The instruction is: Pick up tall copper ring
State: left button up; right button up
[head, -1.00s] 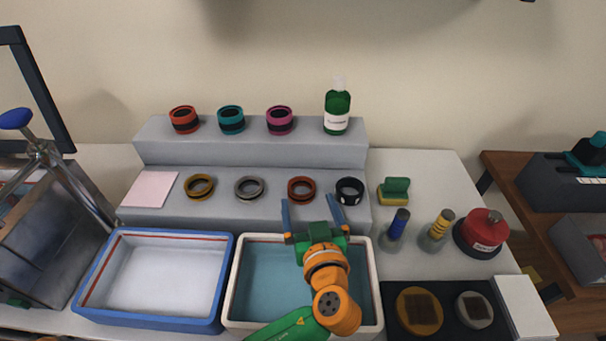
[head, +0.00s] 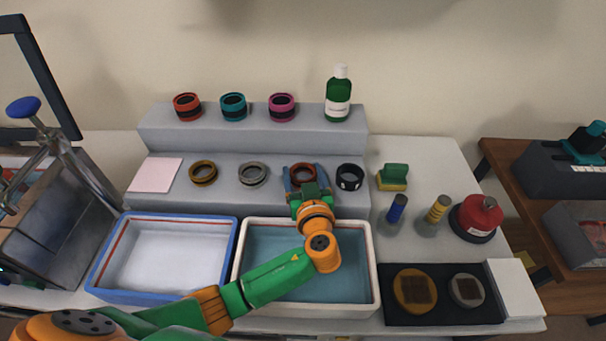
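The copper ring (head: 303,170), reddish-brown with a dark inside, stands on the lower grey step, third from the left in its row. My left gripper (head: 303,178) is at this ring, with one blue finger on its left side and one on its right. The fingers are apart, with the ring between them. I cannot tell whether they touch it. The gripper's body hides the front of the ring. My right gripper is not in view.
Beside it on the step stand a silver ring (head: 253,174), a brass ring (head: 203,173) and a black ring (head: 349,177). The white-rimmed tray (head: 374,268) lies below my arm, the blue tray (head: 232,250) to its left. A green bottle (head: 338,98) stands on the upper step.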

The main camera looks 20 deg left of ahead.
pick_arm(q)
jog(key=shift+c, duration=0.9)
notch_tip(320, 180, up, 10)
